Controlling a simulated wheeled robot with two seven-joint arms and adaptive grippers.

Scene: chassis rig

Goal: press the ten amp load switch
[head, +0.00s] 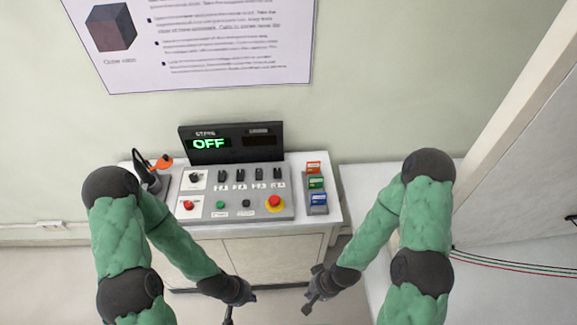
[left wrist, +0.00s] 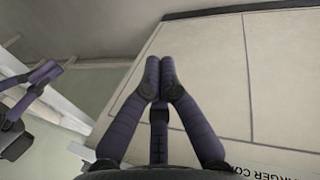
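The control panel (head: 235,204) lies on top of a white cabinet. A row of several small black switches (head: 240,176) runs along its upper part, with white labels too small to read, so I cannot tell which is the ten amp load switch. The display (head: 208,143) behind reads OFF in green. My left gripper (head: 229,315) is in front of the cabinet, below the panel and apart from it. In the left wrist view its fingertips (left wrist: 160,72) are together, with nothing between them. My right gripper (head: 311,292) hangs to its right, touching nothing; its finger gap is unclear.
Coloured blocks (head: 317,183) stand at right. An orange-tipped device (head: 162,162) is at left, near my left arm.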

